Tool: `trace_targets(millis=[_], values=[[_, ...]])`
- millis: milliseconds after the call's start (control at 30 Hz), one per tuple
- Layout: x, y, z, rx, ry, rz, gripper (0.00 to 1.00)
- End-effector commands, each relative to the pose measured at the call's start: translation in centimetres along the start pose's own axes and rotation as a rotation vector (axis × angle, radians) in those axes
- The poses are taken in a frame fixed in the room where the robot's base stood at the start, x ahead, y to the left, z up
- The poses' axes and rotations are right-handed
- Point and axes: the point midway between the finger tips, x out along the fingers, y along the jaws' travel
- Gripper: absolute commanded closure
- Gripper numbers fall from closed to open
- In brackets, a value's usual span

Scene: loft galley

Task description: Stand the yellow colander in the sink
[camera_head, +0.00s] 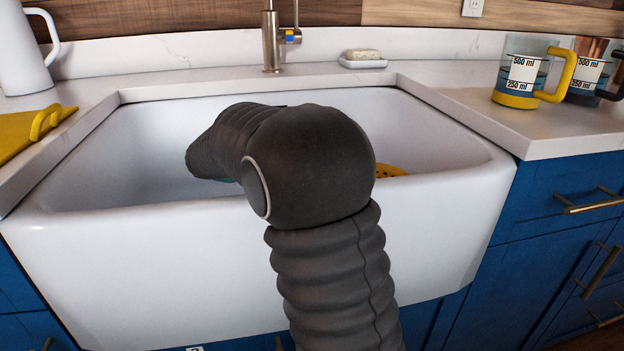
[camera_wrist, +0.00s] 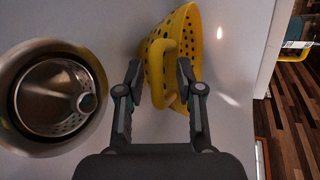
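The yellow colander (camera_wrist: 186,32) is inside the white sink (camera_head: 430,215), beside the drain. It looks tilted on its side, with its perforated wall and loop handle (camera_wrist: 164,66) towards my wrist camera. In the head view only a small yellow piece of the colander (camera_head: 389,171) shows; my arm hides the rest. My gripper (camera_wrist: 160,75) is over the sink, with its two fingers apart on either side of the handle in the picture. A gap shows on the left of the handle; I cannot tell whether the right finger touches it.
A metal drain strainer (camera_wrist: 55,97) is left of the colander. The tap (camera_head: 271,40) and a soap dish (camera_head: 362,63) are behind the sink. Measuring jugs (camera_head: 519,75) stand right. A white pitcher (camera_head: 20,55) and a yellow item (camera_head: 30,130) are left. The sink's left side looks clear.

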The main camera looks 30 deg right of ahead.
Motion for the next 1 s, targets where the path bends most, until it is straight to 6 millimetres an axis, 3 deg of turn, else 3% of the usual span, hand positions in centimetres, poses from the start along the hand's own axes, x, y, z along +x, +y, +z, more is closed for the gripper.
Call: trace_targets(millis=[233,700,1000], values=[[-1.2,-0.1,0.1,0.000,-0.002,0.001,0.64],[-9.8,-0.1,0.1,0.001,-0.002,0.000,0.64],[-12.0,0.0,0.0,0.000,0.000,0.000,0.64]])
